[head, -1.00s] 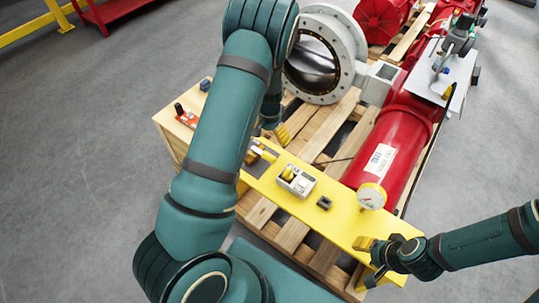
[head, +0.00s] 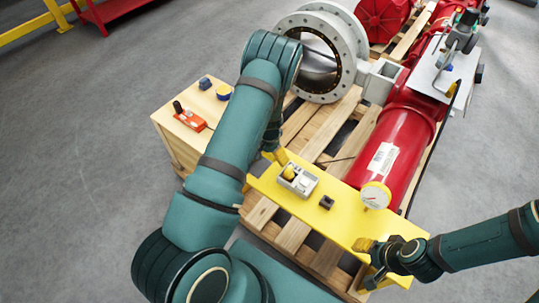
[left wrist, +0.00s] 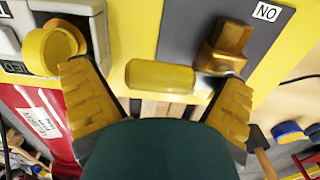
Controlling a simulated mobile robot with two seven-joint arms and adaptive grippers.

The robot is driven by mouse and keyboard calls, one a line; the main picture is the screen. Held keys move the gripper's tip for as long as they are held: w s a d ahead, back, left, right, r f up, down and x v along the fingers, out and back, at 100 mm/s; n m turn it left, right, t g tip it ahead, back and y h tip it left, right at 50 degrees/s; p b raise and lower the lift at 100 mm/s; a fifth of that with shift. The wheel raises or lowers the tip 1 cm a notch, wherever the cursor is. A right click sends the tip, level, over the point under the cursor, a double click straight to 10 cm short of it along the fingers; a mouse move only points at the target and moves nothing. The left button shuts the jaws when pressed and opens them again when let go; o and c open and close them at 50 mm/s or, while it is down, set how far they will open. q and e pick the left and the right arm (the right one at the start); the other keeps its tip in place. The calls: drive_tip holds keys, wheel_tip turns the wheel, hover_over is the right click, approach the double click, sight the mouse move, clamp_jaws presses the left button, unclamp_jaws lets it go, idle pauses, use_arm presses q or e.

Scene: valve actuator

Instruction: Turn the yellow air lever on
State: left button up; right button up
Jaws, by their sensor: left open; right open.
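The yellow air lever (left wrist: 160,76) shows in the left wrist view as a yellow handle on a brass valve (left wrist: 226,42), over a dark plate with an upside-down ON label (left wrist: 267,12). My left gripper (left wrist: 155,82) is open, one finger on each side of the handle; I cannot tell whether either touches it. In the head view my left gripper (head: 281,157) is beside the grey switch box (head: 298,180), and my arm hides the lever. My right gripper (head: 367,252) is open near the right end of the yellow panel (head: 340,227).
A yellow knob (left wrist: 48,50) on the switch box is close to the left finger in the left wrist view. A gauge (head: 375,195) and a red cylinder (head: 400,145) stand beyond the panel. A wooden box (head: 175,140) with small tools is at left.

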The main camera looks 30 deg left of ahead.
sight(270, 154)
use_arm(q)
drive_tip(key=shift+s, duration=0.1)
drive_tip(key=c, duration=1.2)
drive_tip(key=shift+d, duration=0.15)
drive_tip(key=shift+c, duration=0.2)
drive_tip(key=o, duration=1.1)
drive_tip(key=shift+f, duration=0.1)
drive_tip(key=shift+o, duration=0.7)
drive_tip(key=shift+r, duration=0.2)
drive_tip(key=shift+r, duration=0.3)
wheel_tip(270, 154, up, 11)
